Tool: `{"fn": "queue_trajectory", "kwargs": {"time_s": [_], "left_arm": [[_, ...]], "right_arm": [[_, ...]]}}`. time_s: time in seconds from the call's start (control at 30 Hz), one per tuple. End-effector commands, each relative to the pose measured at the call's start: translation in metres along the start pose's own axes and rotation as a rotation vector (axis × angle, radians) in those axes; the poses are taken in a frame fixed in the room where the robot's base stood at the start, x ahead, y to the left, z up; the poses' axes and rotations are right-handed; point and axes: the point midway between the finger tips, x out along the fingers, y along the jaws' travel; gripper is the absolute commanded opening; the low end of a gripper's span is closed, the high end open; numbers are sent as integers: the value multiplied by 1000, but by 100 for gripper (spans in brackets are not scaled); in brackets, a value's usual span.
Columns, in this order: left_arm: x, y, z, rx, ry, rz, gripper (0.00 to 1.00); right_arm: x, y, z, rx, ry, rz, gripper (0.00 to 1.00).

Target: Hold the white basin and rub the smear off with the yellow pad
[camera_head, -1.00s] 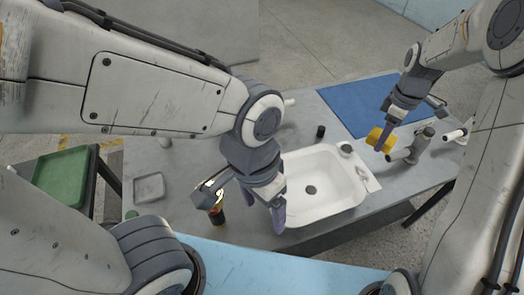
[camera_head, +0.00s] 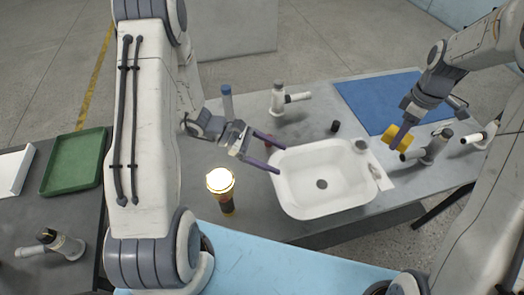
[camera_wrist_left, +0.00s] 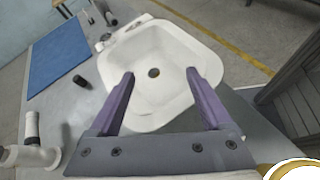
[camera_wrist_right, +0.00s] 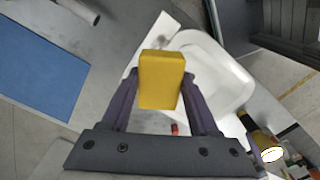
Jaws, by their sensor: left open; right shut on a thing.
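The white basin (camera_head: 345,205) stands on the grey table, with a dark drain hole in its floor. It also shows in the left wrist view (camera_wrist_left: 172,50) and partly in the right wrist view (camera_wrist_right: 228,65). No smear is clear to me. My left gripper (camera_head: 278,158) is open at the basin's left rim; in its wrist view the fingers (camera_wrist_left: 162,85) point toward the near rim with nothing between them. My right gripper (camera_head: 397,140) is shut on the yellow pad (camera_wrist_right: 160,80), held above the table to the right of the basin, near the blue mat.
A lit flashlight (camera_head: 221,188) stands left of the basin. White pipe fittings (camera_head: 280,98) stand behind it and more (camera_head: 430,147) to the right. A blue mat (camera_head: 375,100) lies at the back right. A small black cylinder (camera_head: 335,127) stands behind the basin. A green tray (camera_head: 75,160) is far left.

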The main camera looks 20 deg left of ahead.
Motion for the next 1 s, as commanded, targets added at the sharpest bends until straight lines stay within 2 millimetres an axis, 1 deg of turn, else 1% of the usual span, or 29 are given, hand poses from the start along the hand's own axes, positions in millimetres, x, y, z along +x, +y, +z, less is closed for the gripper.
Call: {"fn": "queue_trajectory", "kwargs": {"time_s": [0.03,0.1,0.2,0.33,0.47,0.57,0.9,1.0], "left_arm": [[-7,8,-22,-84,-13,79,83],[-16,17,-46,-175,-26,179,83],[-27,26,-75,-271,-39,291,83],[-36,31,-97,-343,-48,376,83],[-34,34,-104,-365,-50,403,83],[-24,38,-104,-366,-50,401,83],[36,62,-105,-362,-50,397,83],[50,68,-106,-363,-50,398,83]], "right_arm": [[0,0,0,0,0,0,17],[0,0,0,0,0,0,17],[0,0,0,0,0,0,17],[0,0,0,0,0,0,17],[0,0,0,0,0,0,17],[0,0,0,0,0,0,17],[0,0,0,0,0,0,17],[0,0,0,0,0,0,17]]}}
